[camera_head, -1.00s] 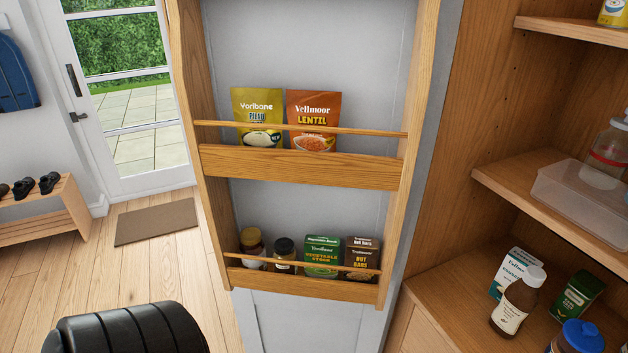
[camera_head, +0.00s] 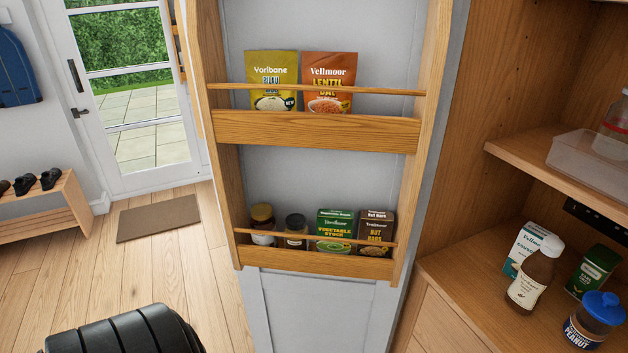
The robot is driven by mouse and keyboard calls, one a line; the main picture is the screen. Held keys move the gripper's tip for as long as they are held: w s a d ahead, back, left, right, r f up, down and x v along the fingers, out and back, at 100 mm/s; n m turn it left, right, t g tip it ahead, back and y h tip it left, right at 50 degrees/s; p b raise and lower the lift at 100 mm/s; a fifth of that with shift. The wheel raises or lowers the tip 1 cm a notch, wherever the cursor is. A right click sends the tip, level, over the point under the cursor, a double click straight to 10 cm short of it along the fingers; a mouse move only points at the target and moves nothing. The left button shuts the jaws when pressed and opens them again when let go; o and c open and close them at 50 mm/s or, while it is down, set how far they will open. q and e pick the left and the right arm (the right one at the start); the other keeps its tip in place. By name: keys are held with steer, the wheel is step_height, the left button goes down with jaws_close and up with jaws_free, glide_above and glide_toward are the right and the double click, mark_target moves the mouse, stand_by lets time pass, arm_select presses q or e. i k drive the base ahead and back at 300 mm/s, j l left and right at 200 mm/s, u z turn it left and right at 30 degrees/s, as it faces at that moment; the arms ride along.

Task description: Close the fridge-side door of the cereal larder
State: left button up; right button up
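The larder door (camera_head: 318,315) stands open in the middle of the head view, its inner grey face toward me. A wooden door rack (camera_head: 315,130) is fixed to it. Its upper shelf holds a yellow-green Voribane pouch (camera_head: 272,72) and an orange lentil dal pouch (camera_head: 329,72). Its lower shelf holds two jars (camera_head: 262,219), a green vegetable stock box (camera_head: 334,226) and a brown nut bars box (camera_head: 376,230). The open larder cabinet (camera_head: 468,150) is on the right. A black rounded part of mine is at the bottom left. Neither gripper shows.
Cabinet shelves hold a clear tray (camera_head: 588,165), a brown bottle (camera_head: 534,275), boxes and a blue-lidded peanut jar (camera_head: 594,319). A shoe bench (camera_head: 45,210), doormat (camera_head: 158,220) and glazed door (camera_head: 135,110) are at the left. The wood floor (camera_head: 200,260) between is clear.

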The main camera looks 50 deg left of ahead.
mark_target(378, 156)
steer(key=k+l+z, duration=0.1)
steer(key=k+z, duration=0.2)
steer(key=k, duration=0.25)
steer(key=k+l+z, duration=0.2)
steer(key=k+z, duration=0.15)
steer(key=k, duration=0.2)
steer(key=j+z, duration=0.8)
steer(key=z, duration=0.15)
steer(key=k+j+z, duration=0.1)
steer(key=j+z, duration=0.25)
steer(key=z, duration=0.15)
steer(key=k+j, duration=0.2)
steer(key=j, duration=0.3)
steer(key=k+j, duration=0.25)
steer(key=j, duration=0.2)
steer(key=k+j, duration=0.2)
steer(key=j, duration=0.3)
steer(key=k+j, duration=0.25)
steer(key=j, duration=0.25)
steer(key=k+j, duration=0.2)
steer(key=j, duration=0.25)
steer(key=k+j, duration=0.2)
steer(key=j, duration=0.3)
steer(key=k+j, duration=0.25)
steer(key=j, duration=0.25)
steer(key=k+j, duration=0.2)
steer(key=j, duration=0.25)
